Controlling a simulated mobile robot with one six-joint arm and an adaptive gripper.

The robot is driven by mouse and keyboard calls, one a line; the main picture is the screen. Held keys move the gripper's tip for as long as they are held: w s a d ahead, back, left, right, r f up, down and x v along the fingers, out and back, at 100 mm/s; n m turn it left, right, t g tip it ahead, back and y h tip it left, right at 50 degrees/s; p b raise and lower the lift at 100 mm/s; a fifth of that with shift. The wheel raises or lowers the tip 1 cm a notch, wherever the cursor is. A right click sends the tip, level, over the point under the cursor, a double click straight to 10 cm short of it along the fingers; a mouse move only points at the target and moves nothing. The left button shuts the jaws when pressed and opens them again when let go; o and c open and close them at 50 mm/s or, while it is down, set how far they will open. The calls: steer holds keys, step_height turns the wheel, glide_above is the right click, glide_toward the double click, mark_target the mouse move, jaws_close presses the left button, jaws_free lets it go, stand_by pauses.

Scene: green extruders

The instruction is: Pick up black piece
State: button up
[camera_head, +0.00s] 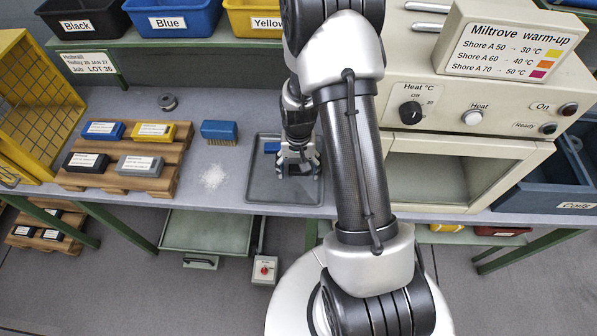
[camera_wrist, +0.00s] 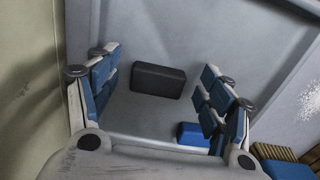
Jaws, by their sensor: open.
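A small black piece (camera_wrist: 158,80) lies in the shallow grey tray (camera_head: 256,190) on the bench. In the wrist view it shows between the two open fingers of my gripper (camera_wrist: 160,92), beyond their tips and apart from them. In the head view my gripper (camera_head: 298,168) points down over the tray and hides that piece. A blue piece (camera_head: 272,148) lies in the same tray; it also shows by the right finger in the wrist view (camera_wrist: 193,133). Another black piece (camera_head: 86,162) with a white label sits on the wooden pallet (camera_head: 168,185) at left.
Blue, yellow and grey labelled pieces share the pallet. A blue brush (camera_head: 220,131) and white granules (camera_head: 213,178) lie left of the tray. The cream heater (camera_head: 440,165) stands close on the right. Black (camera_head: 82,22), Blue and Yellow bins stand on the shelf behind.

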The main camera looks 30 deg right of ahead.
mark_target(298, 171)
steer(key=shift+f, duration=0.15)
steer(key=shift+c, duration=0.2)
steer(key=c, duration=1.1)
step_height(298, 171, up, 20)
steer(key=p, duration=0.6)
